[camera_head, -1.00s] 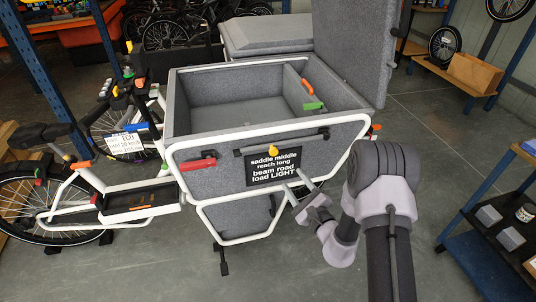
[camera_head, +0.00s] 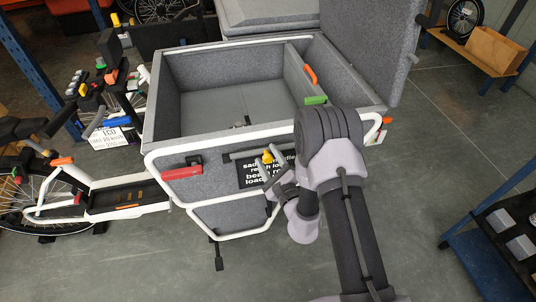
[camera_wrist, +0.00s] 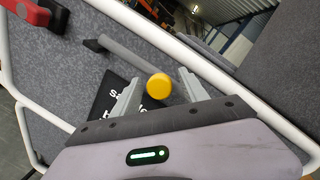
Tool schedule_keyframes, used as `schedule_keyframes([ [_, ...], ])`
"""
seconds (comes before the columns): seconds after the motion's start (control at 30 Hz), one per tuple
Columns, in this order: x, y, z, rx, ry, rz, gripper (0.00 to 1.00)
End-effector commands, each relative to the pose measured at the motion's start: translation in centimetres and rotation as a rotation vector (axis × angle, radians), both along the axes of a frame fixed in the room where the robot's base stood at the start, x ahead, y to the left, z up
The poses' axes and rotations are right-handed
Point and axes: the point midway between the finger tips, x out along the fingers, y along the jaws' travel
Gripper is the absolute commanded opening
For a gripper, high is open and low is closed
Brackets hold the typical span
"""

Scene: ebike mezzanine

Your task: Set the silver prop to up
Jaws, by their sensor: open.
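A straight grey bar, which looks like the silver prop (camera_head: 240,155), lies nearly level along the front of the grey cargo box. It also shows in the wrist view (camera_wrist: 120,58), with a black piece at its far end. A yellow round knob (camera_wrist: 158,87) sits by the bar; it shows in the head view too (camera_head: 267,157). My gripper (camera_head: 270,163) is at the box front. In the wrist view, my gripper (camera_wrist: 159,77) has its fingers apart, one on each side of the knob. I cannot tell whether they touch it. My fingers hide part of the bar.
A red handle (camera_head: 182,173) is on the box front, left of the bar. A black sign (camera_head: 250,175) is behind my gripper. A white tube frame (camera_head: 220,138) rings the box front. The raised lid (camera_head: 370,45) stands behind. A blue-framed shelf (camera_head: 490,240) is at right.

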Motion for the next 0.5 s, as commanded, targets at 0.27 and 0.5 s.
schedule_keyframes([
  [0.27, -0.02, 0.01, -0.02, 0.0, 0.001, 0.001, 0.16],
  [0.5, -0.05, 0.04, -0.11, -0.001, 0.003, 0.003, 0.0],
])
